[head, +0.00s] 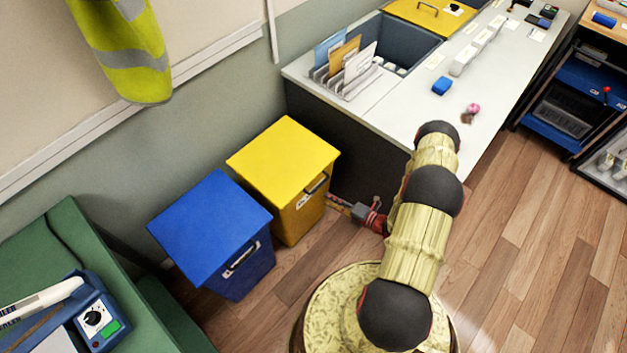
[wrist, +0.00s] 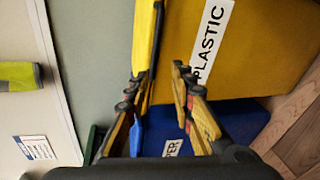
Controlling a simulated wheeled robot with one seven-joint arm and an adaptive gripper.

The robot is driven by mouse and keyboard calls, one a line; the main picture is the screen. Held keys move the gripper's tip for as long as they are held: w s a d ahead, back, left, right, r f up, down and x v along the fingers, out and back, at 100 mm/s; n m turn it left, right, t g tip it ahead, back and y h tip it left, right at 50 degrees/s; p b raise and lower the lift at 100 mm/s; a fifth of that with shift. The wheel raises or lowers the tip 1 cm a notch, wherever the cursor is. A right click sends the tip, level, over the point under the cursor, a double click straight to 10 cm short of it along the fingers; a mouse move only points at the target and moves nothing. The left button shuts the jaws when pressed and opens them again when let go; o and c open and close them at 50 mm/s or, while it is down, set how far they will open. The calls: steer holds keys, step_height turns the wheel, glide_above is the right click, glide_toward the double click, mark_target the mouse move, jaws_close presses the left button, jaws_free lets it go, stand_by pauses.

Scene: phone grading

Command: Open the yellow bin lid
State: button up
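The yellow bin (head: 297,215) stands against the wall with its flat yellow lid (head: 284,160) down. In the wrist view the picture is turned: the lid (wrist: 147,40) is a narrow upright yellow strip, and the bin front (wrist: 265,50) carries a white PLASTIC label (wrist: 211,38). My gripper (head: 331,198) is at the bin's front right, just below the lid edge. In the wrist view its two fingers (wrist: 160,75) are apart, with the lid's front edge close to the left finger. I cannot tell whether they touch. Nothing is held.
A blue bin (head: 212,225) with a flat lid stands left of the yellow one. A white workbench (head: 405,105) is behind and right, a green table (head: 40,255) at lower left. A yellow vest (head: 120,45) hangs on the wall. Wooden floor (head: 510,240) lies clear at right.

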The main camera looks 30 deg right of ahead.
mark_target(320, 185)
steer(key=shift+w+a+f+m+t+h+b, duration=0.2)
steer(key=shift+w+m, duration=0.3)
steer(key=shift+w, duration=0.85)
steer(key=shift+w+a+f+m+t+h+b, duration=0.1)
steer(key=shift+w+m+b, duration=0.3)
steer(key=shift+w, duration=1)
steer(key=shift+w+a+f+m+t+h+b, duration=0.15)
steer(key=shift+w+m, duration=0.45)
steer(key=shift+w, duration=0.75)
steer(key=shift+c, duration=1.4)
jaws_close()
